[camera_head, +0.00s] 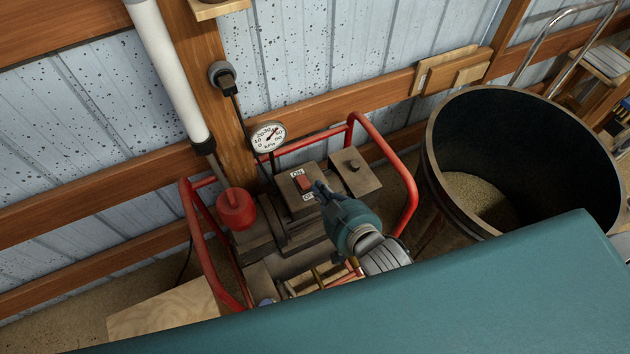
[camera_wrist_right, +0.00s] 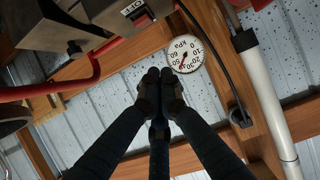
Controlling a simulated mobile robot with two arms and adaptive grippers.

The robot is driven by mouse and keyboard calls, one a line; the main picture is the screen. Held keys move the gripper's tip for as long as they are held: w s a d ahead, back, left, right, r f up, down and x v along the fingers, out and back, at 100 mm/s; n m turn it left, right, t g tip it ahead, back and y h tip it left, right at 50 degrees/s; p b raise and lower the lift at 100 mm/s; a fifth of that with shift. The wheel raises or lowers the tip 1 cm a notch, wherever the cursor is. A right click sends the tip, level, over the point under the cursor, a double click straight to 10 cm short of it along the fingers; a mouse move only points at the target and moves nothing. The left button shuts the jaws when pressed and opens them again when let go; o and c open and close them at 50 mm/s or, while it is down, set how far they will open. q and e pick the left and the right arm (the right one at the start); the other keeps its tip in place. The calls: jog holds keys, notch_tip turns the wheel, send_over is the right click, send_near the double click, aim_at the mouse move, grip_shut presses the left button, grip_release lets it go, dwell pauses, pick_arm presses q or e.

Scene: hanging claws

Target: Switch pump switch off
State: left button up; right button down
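The pump (camera_head: 285,235) stands inside a red tube frame against the wall. Its switch box (camera_head: 292,199) carries a red rocker switch (camera_head: 304,183) with an ON label above it and an OFF label below it. My right gripper (camera_head: 319,187) is shut and empty, its fingertips just right of the switch in the head view; I cannot tell whether they touch. In the right wrist view the fingertips (camera_wrist_right: 164,76) are together, and part of the switch (camera_wrist_right: 144,20) shows at the top edge. Which side of the rocker is pressed is too small to tell. My left gripper is not in view.
A round pressure gauge (camera_head: 269,136) sits behind the pump, with a hose (camera_head: 241,118) close by. The red frame (camera_head: 404,178) surrounds the pump. A large dark barrel (camera_head: 437,160) stands to the right. A white pipe (camera_head: 172,70) runs down the wall.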

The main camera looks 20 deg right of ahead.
send_over(306, 189)
notch_tip(306, 189, down, 4)
jog(key=shift+d+r+p, duration=0.1)
jog(key=shift+p, duration=0.25)
notch_tip(306, 189, down, 4)
jog(key=shift+r, duration=0.25)
jog(key=shift+s+f, duration=0.15)
jog(key=shift+f, duration=0.3)
